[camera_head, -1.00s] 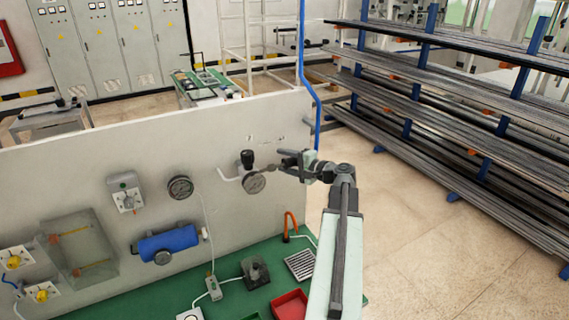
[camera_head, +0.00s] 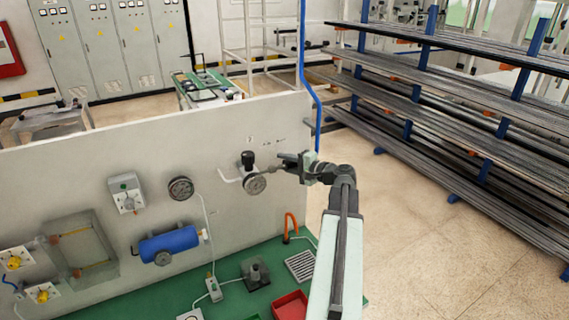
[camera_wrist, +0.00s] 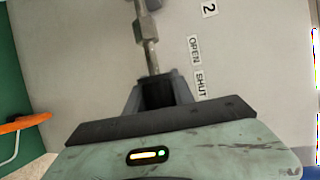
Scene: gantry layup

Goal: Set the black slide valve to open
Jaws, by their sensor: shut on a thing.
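The black slide valve (camera_wrist: 157,92) shows in the wrist view as a dark block at the end of a grey metal pipe, partly hidden between my gripper's fingers. My gripper (camera_wrist: 160,95) is shut on it. OPEN (camera_wrist: 194,50) and SHUT (camera_wrist: 201,84) labels are on the white panel beside it; OPEN is nearer the pipe fitting, SHUT nearer my gripper's body. In the head view my gripper (camera_head: 290,160) is at the panel's right part, right of a round gauge (camera_head: 255,184). The valve is too small to make out there.
The white panel (camera_head: 110,165) also carries a gauge with a black knob (camera_head: 248,158), a blue cylinder (camera_head: 168,243) and yellow-knobbed fittings (camera_head: 42,293). A green bench top (camera_head: 170,304) below holds a red tray (camera_head: 290,304) and an orange hook (camera_head: 290,225).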

